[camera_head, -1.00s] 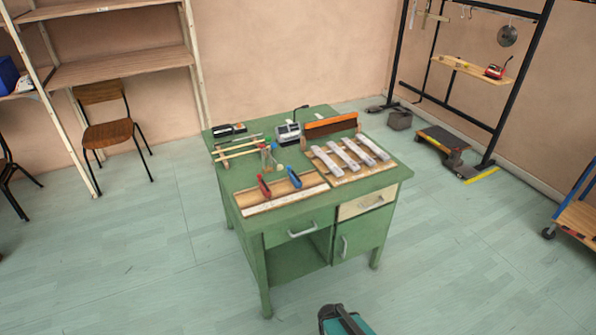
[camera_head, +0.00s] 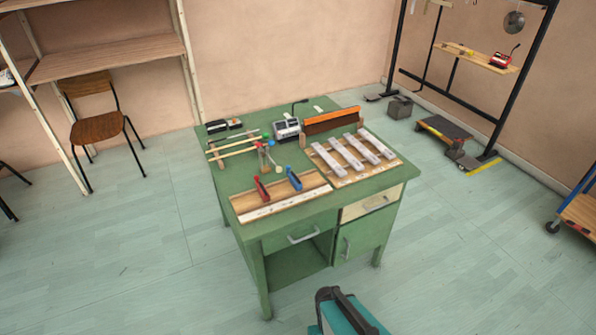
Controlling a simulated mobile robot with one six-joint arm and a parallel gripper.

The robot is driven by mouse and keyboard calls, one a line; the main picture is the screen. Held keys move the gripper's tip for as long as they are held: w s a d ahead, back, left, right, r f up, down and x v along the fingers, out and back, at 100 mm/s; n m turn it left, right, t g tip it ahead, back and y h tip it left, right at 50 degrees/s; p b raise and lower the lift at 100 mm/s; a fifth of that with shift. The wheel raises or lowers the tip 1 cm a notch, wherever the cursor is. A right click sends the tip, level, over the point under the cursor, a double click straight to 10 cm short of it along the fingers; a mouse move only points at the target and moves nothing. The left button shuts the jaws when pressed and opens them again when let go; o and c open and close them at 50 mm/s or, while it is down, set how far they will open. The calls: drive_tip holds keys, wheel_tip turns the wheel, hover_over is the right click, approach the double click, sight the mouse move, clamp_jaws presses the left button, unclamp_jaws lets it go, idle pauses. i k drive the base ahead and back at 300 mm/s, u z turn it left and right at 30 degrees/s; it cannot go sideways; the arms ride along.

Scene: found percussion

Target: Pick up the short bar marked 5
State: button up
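Several pale metal bars lie side by side on a wooden frame (camera_head: 341,184) at the right of the green desk. Two of them show clearly, a left bar (camera_head: 329,161) and a right bar (camera_head: 379,143). Their markings are too small to read, so I cannot tell which is marked 5. A dark, curved part at the bottom centre, over a teal body, seems to be part of me. My gripper's fingers cannot be made out, and nothing is seen held. The bars are apart from it, farther up the picture.
The green desk (camera_head: 290,221) also bears a wooden tray (camera_head: 245,209), a red-handled tool (camera_head: 262,189), a blue-handled tool (camera_head: 294,179), an orange-topped block (camera_head: 331,117) and a grey device (camera_head: 286,130). A chair (camera_head: 97,129) stands at left.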

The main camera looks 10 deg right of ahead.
sight(368, 155)
drive_tip(key=u, duration=0.05)
drive_tip(key=i, duration=0.85)
